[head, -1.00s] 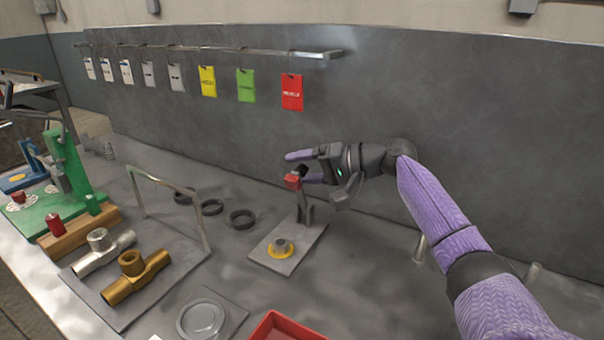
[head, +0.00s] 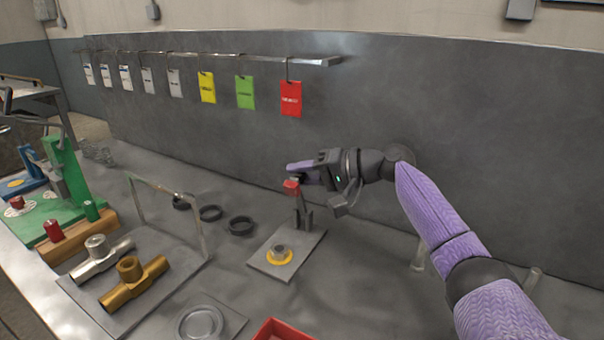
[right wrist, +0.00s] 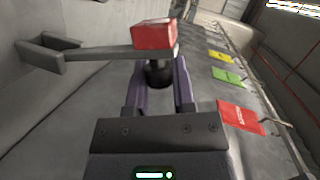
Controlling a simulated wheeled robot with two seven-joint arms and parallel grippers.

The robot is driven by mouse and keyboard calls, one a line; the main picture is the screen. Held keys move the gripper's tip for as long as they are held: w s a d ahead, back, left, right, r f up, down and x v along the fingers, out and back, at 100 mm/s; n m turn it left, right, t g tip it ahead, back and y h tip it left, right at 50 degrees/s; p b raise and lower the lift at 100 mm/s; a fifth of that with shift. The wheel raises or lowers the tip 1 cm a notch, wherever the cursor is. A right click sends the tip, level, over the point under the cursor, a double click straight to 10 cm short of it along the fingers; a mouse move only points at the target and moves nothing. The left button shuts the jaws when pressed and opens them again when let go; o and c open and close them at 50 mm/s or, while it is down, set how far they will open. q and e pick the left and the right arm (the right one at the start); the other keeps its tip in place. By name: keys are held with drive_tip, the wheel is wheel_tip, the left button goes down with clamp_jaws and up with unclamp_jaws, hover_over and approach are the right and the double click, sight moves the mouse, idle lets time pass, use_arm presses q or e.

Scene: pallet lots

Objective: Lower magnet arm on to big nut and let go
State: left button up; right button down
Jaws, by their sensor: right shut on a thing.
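The magnet arm (head: 300,205) is a grey bar with a red block (head: 291,187) at its top end. It stands raised, close to upright, on its bracket at the back of a grey plate (head: 303,247). The big nut (head: 279,252) sits on a yellow ring on the same plate, in front of the bracket. My right gripper (head: 302,173) is at the arm's upper end. In the right wrist view its purple fingers are shut on a black knob (right wrist: 158,74) beside the red block (right wrist: 153,36). My left gripper is not in view.
A metal hoop frame (head: 165,188) and brass and silver tee fittings (head: 135,280) stand to the left. A red tray (head: 272,326) is at the front. Coloured tags (head: 245,92) hang along the back wall.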

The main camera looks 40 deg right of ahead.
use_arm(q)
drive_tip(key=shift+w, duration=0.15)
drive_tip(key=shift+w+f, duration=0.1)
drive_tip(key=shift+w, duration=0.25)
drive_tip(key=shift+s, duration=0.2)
